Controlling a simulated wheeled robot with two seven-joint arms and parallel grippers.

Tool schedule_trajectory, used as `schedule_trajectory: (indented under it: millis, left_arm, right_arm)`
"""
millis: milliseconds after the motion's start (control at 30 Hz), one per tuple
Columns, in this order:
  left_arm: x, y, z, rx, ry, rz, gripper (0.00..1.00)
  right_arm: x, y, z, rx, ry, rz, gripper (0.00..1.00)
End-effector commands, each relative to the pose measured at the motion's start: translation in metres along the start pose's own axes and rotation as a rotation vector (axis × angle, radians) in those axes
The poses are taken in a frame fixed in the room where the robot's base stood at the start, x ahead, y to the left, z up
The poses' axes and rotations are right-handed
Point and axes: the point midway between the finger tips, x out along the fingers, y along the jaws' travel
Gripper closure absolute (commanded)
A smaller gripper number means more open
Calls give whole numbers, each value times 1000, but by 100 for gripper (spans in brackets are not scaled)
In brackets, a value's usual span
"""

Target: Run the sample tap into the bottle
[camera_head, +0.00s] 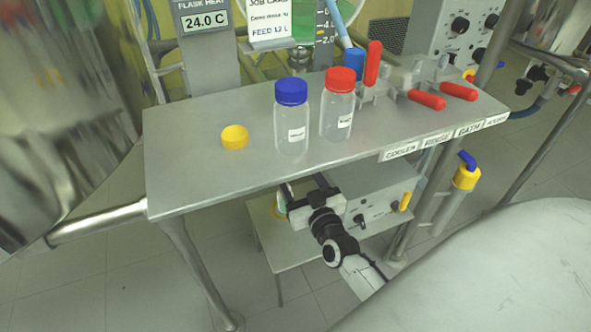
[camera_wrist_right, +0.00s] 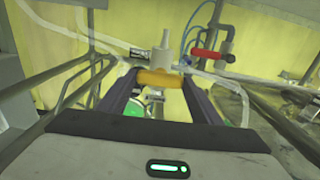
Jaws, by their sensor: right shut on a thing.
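My right gripper (camera_head: 290,196) reaches in from the lower right, just under the front edge of the metal shelf. In the wrist view the right gripper (camera_wrist_right: 158,85) is shut on a yellow tap handle (camera_wrist_right: 158,77), which lies crosswise between its fingertips. A pale valve body (camera_wrist_right: 165,56) stands behind the handle. A bottle (camera_head: 281,209) shows partly below the shelf, beside the fingers; the gripper and shelf edge hide much of it. Green liquid (camera_wrist_right: 133,122) shows below the handle; I cannot tell which vessel holds it. My left gripper is not in view.
On the shelf (camera_head: 185,185) stand a blue-capped bottle (camera_head: 291,118), a red-capped bottle (camera_head: 338,105) and a loose yellow cap (camera_head: 234,137). Red valve handles (camera_head: 426,100) are at the right. A control box (camera_head: 372,208) sits on the lower shelf. A red-handled valve (camera_wrist_right: 208,53) is beyond the gripper.

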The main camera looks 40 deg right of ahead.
Motion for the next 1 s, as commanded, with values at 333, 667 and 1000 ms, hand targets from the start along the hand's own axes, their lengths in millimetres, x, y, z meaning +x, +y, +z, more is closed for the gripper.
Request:
schedule_trajectory:
  millis: [333,667,1000]
  left_arm:
    - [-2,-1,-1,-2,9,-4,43]
    - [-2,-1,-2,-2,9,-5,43]
    - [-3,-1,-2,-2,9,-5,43]
  right_arm:
    - [0,0,0,45,0,0,63]
    - [0,0,0,45,0,0,28]
    - [-1,0,0,41,0,0,22]
